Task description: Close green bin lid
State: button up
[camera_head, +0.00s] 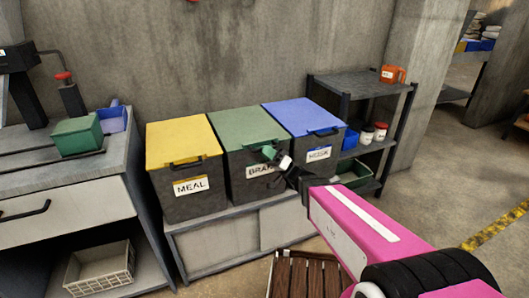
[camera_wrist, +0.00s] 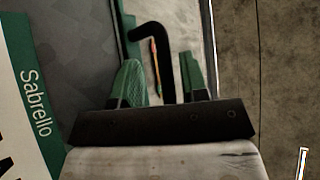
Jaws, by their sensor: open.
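The green bin (camera_head: 240,160) is the middle one of three dark bins, with a label partly hidden by my gripper. Its green lid (camera_head: 245,127) lies flat over the top and looks closed in the head view. My gripper (camera_head: 270,153) is at the front of this bin, near the lid's front edge. Whether the fingers touch the handle cannot be told. The bin's label (camera_wrist: 35,100) shows at the left of the wrist view.
The yellow-lidded MEAL bin (camera_head: 182,143) stands left and the blue-lidded bin (camera_head: 303,118) right, both close beside the green one. A low cabinet (camera_head: 215,245) carries them. A dark shelf rack (camera_head: 345,87) stands at right, and a wooden crate (camera_head: 297,275) in front.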

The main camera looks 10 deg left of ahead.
jog(key=v, duration=1)
jog(key=shift+d+f, duration=0.1)
jog(key=s+d+f+m+g+h, duration=0.1)
jog(key=s+d+f+m+h, duration=0.15)
jog(key=f+h, duration=0.35)
jog(key=s+d+f+m+g+h, duration=0.1)
jog(key=s+d+f+m+h, duration=0.15)
jog(key=f+h, duration=0.4)
jog(key=d+m+t+h, duration=0.2)
jog(key=d+m+h, duration=0.2)
jog(key=d+h, duration=0.9)
jog(key=d, duration=0.5)
jog(key=shift+w+d, duration=0.35)
jog(key=shift+w, duration=0.05)
